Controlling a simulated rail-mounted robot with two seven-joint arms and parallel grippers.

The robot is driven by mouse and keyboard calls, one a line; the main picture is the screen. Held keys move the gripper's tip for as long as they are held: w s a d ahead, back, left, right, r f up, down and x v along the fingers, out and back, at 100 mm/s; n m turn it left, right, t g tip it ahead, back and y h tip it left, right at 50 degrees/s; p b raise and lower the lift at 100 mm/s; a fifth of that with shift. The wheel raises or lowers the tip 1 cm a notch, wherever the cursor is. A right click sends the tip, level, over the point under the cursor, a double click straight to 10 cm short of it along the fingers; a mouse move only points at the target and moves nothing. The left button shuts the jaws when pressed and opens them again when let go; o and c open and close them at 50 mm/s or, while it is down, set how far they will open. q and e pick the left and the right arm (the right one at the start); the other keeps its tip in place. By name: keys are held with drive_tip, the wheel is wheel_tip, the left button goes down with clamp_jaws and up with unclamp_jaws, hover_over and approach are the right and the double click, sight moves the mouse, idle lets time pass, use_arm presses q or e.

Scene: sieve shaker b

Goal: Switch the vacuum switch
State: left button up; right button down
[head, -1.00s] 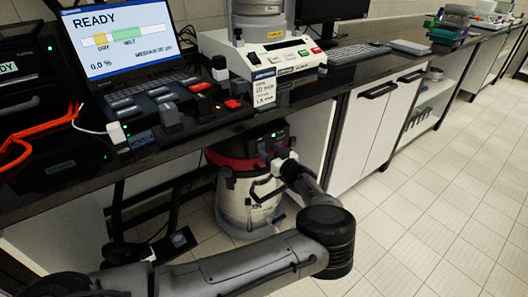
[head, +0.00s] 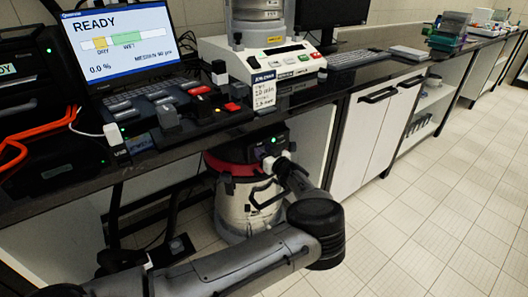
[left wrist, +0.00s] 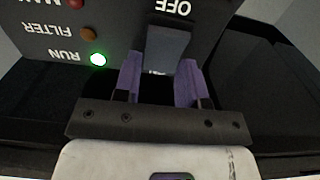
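The vacuum (head: 236,205) is a steel drum with a red band and a black head, standing on the floor under the bench. Its grey switch (left wrist: 167,46) shows on the black panel in the left wrist view, with OFF lettered beside it. The green RUN light is lit. My left gripper (left wrist: 162,66) has its two purple fingers apart, one on each side of the switch's near end. I cannot tell whether they touch it. In the head view my left gripper (head: 270,161) is at the vacuum's head, its fingers small and partly hidden. My right gripper is in neither view.
The dark bench top (head: 190,136) overhangs the vacuum. On it are a laptop (head: 125,45) reading READY, a white shaker base (head: 262,60) and small control blocks. White cabinets (head: 375,125) stand to the right. The tiled floor (head: 430,215) at right is clear.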

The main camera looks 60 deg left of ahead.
use_arm(q)
drive_tip(key=c, duration=0.5)
drive_tip(key=shift+d+f+y, duration=0.15)
drive_tip(key=shift+f+y, duration=0.2)
drive_tip(key=shift+y, duration=0.45)
drive_tip(key=shift+y+b, duration=0.65)
drive_tip(key=shift+y, duration=0.15)
drive_tip(key=o, duration=0.9)
drive_tip(key=shift+d, duration=0.1)
drive_tip(key=shift+o, duration=0.2)
drive_tip(key=shift+d, duration=0.1)
